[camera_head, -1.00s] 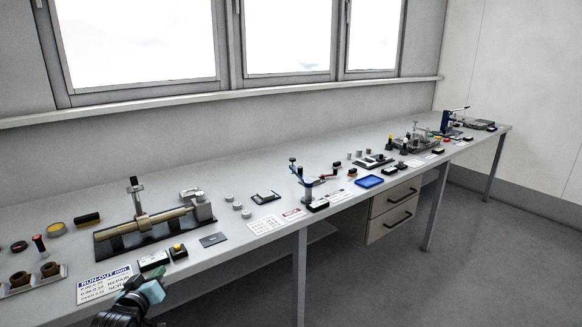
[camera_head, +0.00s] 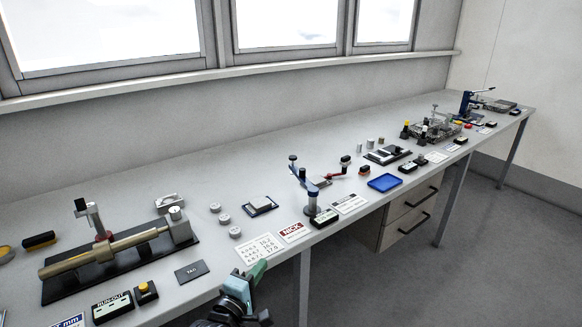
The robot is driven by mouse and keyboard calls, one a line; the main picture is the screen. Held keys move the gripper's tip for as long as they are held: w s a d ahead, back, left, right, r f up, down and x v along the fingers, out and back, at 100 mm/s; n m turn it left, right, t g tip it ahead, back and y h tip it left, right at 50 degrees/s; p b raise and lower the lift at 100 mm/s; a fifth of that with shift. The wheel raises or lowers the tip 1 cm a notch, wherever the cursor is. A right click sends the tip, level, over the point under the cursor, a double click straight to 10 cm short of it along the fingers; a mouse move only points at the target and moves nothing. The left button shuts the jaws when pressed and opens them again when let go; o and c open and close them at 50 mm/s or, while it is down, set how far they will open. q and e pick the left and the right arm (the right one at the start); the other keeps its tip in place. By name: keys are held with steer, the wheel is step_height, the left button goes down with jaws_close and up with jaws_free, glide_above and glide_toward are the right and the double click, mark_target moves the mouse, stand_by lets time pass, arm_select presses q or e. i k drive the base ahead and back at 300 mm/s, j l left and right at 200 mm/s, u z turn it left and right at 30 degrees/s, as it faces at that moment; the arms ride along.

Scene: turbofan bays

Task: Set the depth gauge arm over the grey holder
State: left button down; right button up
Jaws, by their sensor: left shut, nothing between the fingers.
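A blue swing arm on a post, which looks like the depth gauge arm (camera_head: 303,178), stands mid-bench behind the card marked NICK (camera_head: 292,232). Its raised far end carries a dark knob. A small grey piece, perhaps the grey holder (camera_head: 322,182), lies just right of the arm; which part is the holder is not clear. The arm's tip appears to the left of this piece, not over it. My left gripper (camera_head: 257,272) is at the bench's front edge, below and left of the gauge, shut and empty. My right gripper is not in view.
A shaft on a black stand (camera_head: 110,255) is at left. Several grey discs (camera_head: 224,219) and a dark tray with a grey block (camera_head: 260,205) lie left of the gauge. A blue tray (camera_head: 385,183) is to its right. The bench behind is clear.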

mark_target(313, 192)
steer(key=i, duration=1.05)
